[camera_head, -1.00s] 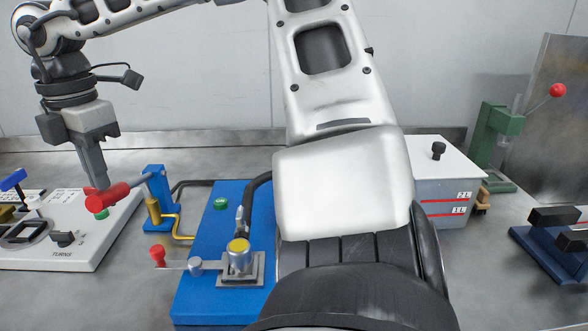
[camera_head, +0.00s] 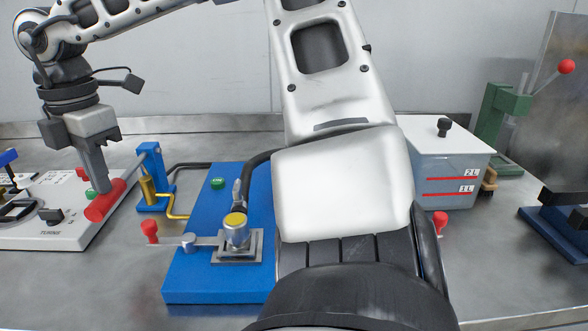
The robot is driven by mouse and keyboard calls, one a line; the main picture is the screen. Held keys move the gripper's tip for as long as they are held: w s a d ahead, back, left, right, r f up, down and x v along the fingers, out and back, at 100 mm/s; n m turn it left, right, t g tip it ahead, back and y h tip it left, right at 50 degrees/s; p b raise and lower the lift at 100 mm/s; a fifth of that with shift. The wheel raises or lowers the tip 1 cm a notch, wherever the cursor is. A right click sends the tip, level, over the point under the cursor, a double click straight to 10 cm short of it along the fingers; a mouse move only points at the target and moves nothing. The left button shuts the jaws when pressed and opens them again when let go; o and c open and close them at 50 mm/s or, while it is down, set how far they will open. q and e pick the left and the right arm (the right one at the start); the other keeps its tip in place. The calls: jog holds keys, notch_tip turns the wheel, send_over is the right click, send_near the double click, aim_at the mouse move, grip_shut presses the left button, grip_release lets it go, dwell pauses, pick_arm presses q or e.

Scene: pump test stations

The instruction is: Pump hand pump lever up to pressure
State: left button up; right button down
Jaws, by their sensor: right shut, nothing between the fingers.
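The hand pump (camera_head: 148,185) has a blue stand and a brass cylinder, left of the blue plate. Its lever slopes down to the left and ends in a red grip (camera_head: 100,208). My right gripper (camera_head: 103,187) points down with its fingers shut and empty. Its fingertips are at the top of the red grip and appear to touch it; exact contact is hard to tell. My left gripper is not in view. No pressure gauge shows; my large white arm link hides the middle of the bench.
A white control panel (camera_head: 80,225) stands at left. A marked tank (camera_head: 455,170) and a green lever press (camera_head: 495,118) stand at right.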

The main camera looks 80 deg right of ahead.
jog(key=shift+r+p, duration=2.3)
jog(key=shift+r, duration=1.05)
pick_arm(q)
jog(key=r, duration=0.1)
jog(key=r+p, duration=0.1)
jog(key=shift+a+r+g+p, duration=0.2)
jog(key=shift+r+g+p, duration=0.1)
pick_arm(e)
notch_tip(320, 180, up, 2)
jog(key=shift+r, duration=0.15)
